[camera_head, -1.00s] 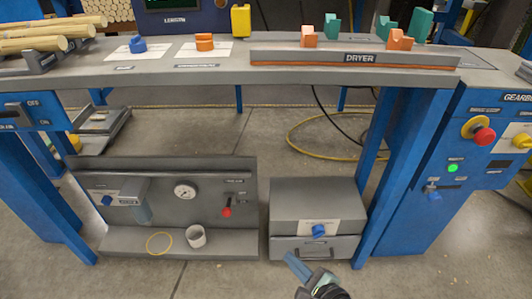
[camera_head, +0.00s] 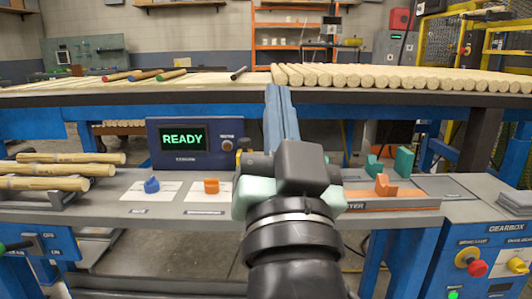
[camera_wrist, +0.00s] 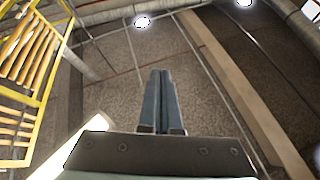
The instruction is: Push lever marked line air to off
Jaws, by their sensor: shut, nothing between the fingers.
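My gripper (camera_head: 278,90) is shut and empty, raised above the bench with its blue fingers pointing up in the head view. The closed fingers also show in the wrist view (camera_wrist: 160,75), against a wall, with nothing near them. At the left edge of the head view, a blue switch box (camera_head: 45,246) on the bench front carries OFF above ON. A lever with a green handle (camera_head: 17,246) sticks out beside it, near the ON side. Its name label is not readable, so I cannot confirm it is line air. My gripper is well apart from it, up and to the right.
The gearbox panel (camera_head: 485,260) has a red stop button (camera_head: 477,268). A rear table bears a row of dowels (camera_head: 400,78).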

